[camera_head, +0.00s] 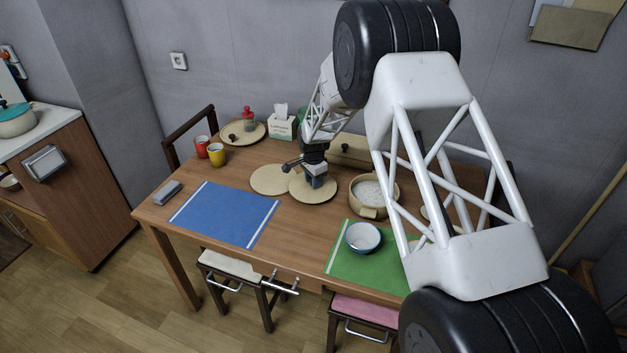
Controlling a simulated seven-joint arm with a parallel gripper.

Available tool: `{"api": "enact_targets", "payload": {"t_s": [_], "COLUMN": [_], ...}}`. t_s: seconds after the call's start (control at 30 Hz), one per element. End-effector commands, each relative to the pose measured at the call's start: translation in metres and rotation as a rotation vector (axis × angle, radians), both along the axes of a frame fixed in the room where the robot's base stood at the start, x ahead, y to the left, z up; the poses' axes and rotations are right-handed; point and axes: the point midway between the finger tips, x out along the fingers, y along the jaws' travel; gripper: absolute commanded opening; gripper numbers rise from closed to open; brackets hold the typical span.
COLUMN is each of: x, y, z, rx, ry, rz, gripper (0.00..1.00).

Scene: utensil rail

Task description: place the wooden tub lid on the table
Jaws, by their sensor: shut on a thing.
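The wooden tub lid (313,193) is a pale round disc near the middle of the table (215,172). My gripper (318,181) is above its middle, pointing down and shut on it. The gripper hides the grasped part of the lid. The lid's left edge overlaps another pale round board (269,180) in the picture. I cannot tell whether the lid touches the table or that board. The open wooden tub (371,210), with white contents, stands to the right.
A blue mat (225,214) lies left, with free room on it. A green mat (350,262) holds a bowl (363,237) at front right. Red (201,147) and yellow (216,155) cups, a round board (257,132) and a tissue box (282,128) stand behind. My arm hides the table's right side.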

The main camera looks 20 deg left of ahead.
Motion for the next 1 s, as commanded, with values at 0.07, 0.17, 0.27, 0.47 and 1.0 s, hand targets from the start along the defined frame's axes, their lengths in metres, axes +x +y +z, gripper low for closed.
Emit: {"api": "enact_targets", "payload": {"t_s": [0.07,0.17,0.27,0.47,1.0], "x": [0.0,0.0,0.0,0.0,0.0], "y": [0.0,0.0,0.0,0.0,0.0], "z": [-0.002,-0.002,-0.002,-0.002,0.036], "rx": [0.0,0.0,0.0,0.0,0.001], "ry": [0.0,0.0,0.0,0.0,-0.001], "rz": [0.0,0.0,0.0,0.0,0.0], "gripper": [0.08,0.47,0.59,0.59,0.59]}}
